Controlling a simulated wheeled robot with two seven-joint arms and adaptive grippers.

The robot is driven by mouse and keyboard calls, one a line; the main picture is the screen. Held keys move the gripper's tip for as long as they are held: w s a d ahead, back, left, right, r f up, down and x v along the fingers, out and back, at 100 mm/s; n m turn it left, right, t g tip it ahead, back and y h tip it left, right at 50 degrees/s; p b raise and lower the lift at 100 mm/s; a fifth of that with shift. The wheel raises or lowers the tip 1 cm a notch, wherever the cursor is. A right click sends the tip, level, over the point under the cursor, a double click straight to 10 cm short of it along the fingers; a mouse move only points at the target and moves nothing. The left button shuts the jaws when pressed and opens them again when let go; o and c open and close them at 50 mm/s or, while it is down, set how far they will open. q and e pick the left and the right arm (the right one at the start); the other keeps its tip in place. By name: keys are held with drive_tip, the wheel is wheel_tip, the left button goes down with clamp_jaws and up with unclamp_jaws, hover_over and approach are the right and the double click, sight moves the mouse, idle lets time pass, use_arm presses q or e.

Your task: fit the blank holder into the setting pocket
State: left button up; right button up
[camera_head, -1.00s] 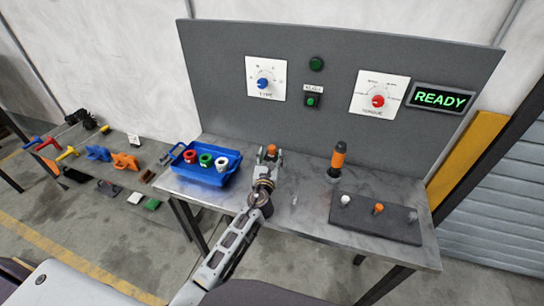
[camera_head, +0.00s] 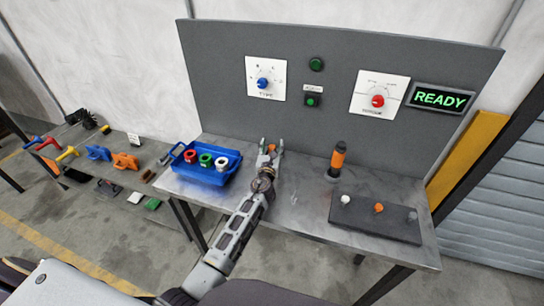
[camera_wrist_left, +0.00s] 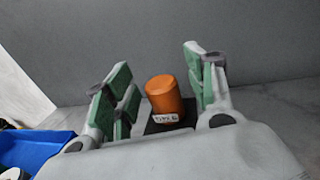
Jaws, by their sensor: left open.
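An orange cylinder (camera_wrist_left: 165,95) with a small white label stands on a dark base (camera_wrist_left: 160,126) at the back of the workbench. It also shows in the head view (camera_head: 270,149). I cannot tell from the frames whether this is the blank holder or whether the dark base is the setting pocket. My left gripper (camera_head: 271,146) is open at the cylinder; its green-padded fingers (camera_wrist_left: 160,90) show to the left and right of it, with gaps on both sides. How deep the cylinder lies between the fingers is unclear. My right gripper is out of view.
A blue tray (camera_head: 236,166) with red, green and white pieces stands left of my arm. An orange-and-black upright tool (camera_head: 338,161) and a dark plate (camera_head: 372,229) with small knobs are on the right. The grey panel (camera_head: 325,130) rises behind. Bare bench lies right of my arm.

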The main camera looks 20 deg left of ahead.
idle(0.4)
use_arm(q)
clamp_jaws()
